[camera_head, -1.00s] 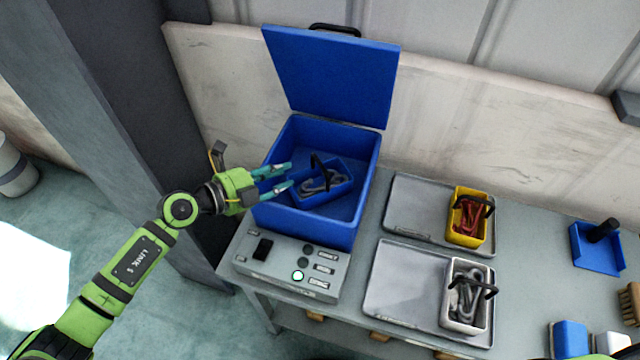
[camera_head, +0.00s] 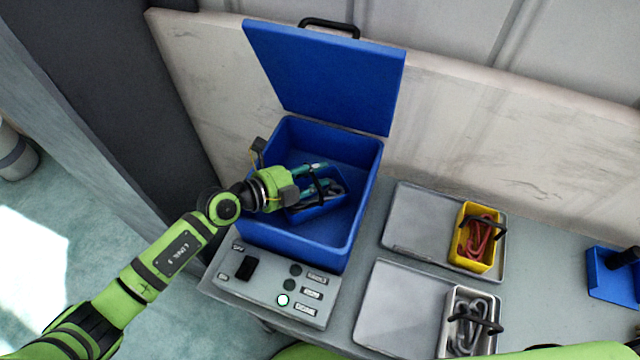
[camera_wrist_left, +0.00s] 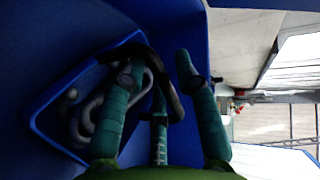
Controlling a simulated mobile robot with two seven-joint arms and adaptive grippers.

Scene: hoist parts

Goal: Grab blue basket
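The small blue basket (camera_head: 318,205) sits inside the large open blue box (camera_head: 335,255). It has a black handle (camera_head: 322,186) and holds grey hook-like parts. In the left wrist view the basket (camera_wrist_left: 50,125) is at the left, with its dark handle (camera_wrist_left: 150,62) running between my teal fingers. My left gripper (camera_head: 318,180) reaches over the box's left wall. Its fingers (camera_wrist_left: 160,85) are apart around the handle and do not look closed on it. My right gripper is not in view; only a green piece of arm shows at the bottom edge.
The box's blue lid stands open behind it (camera_head: 325,75). A control panel (camera_head: 270,290) is in front. To the right are grey trays with a yellow basket (camera_head: 478,238) and a white basket (camera_head: 470,325). A blue holder (camera_head: 615,278) is at the far right.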

